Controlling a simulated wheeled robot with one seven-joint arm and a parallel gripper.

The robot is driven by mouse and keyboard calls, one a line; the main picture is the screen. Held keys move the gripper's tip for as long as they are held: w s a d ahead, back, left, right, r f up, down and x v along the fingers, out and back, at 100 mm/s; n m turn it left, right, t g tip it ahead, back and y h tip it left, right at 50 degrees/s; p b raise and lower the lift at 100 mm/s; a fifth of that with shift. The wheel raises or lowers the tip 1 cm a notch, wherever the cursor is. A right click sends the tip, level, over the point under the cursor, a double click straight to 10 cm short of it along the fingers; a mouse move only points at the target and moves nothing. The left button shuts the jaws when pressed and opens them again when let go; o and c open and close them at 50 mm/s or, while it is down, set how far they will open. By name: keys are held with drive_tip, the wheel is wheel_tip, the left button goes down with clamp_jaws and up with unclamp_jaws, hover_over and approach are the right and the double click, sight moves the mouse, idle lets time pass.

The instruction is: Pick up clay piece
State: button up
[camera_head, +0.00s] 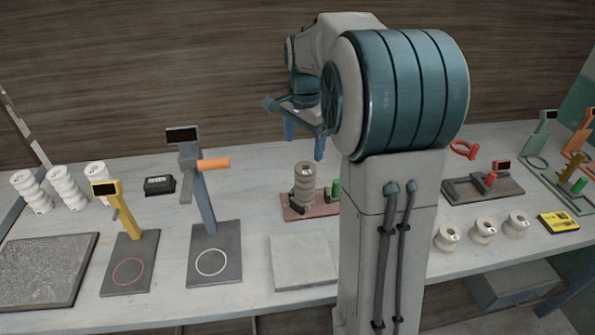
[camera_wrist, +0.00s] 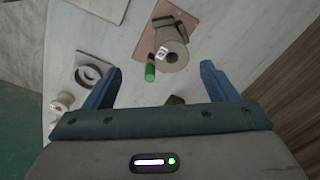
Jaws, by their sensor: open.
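A small brown lump (camera_wrist: 175,100), which may be the clay piece, shows in the wrist view just beyond my gripper's palm, between the fingers. Its lower part is cut off by the palm, and I cannot make it out in the head view. My gripper (camera_wrist: 161,69) is open and empty, its two blue fingers wide apart. In the head view my gripper (camera_head: 304,142) is above the back of the table, fingers pointing down, apart from the tabletop.
A grey-brown spool stack (camera_head: 304,186) stands on a reddish board (camera_head: 292,213) beside a green cylinder (camera_head: 335,188); the green cylinder (camera_wrist: 150,72) lies near my fingers in the wrist view. Stands (camera_head: 208,210), white spools (camera_head: 66,186) and a textured slab (camera_head: 45,270) crowd the left.

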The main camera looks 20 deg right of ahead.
sight(305, 167)
drive_tip(key=w+f, duration=0.1)
drive_tip(key=f, duration=0.2)
drive_tip(key=w+d+f+m, duration=0.1)
drive_tip(key=f, duration=0.1)
drive_tip(key=w+d+f+m+p, duration=0.1)
drive_tip(key=f, duration=0.2)
drive_tip(key=shift+f, duration=0.3)
drive_tip(key=shift+a+f+p, duration=0.1)
drive_tip(key=shift+f+p, duration=0.75)
drive_tip(key=shift+f, duration=1.8)
drive_tip(key=c, duration=1.5)
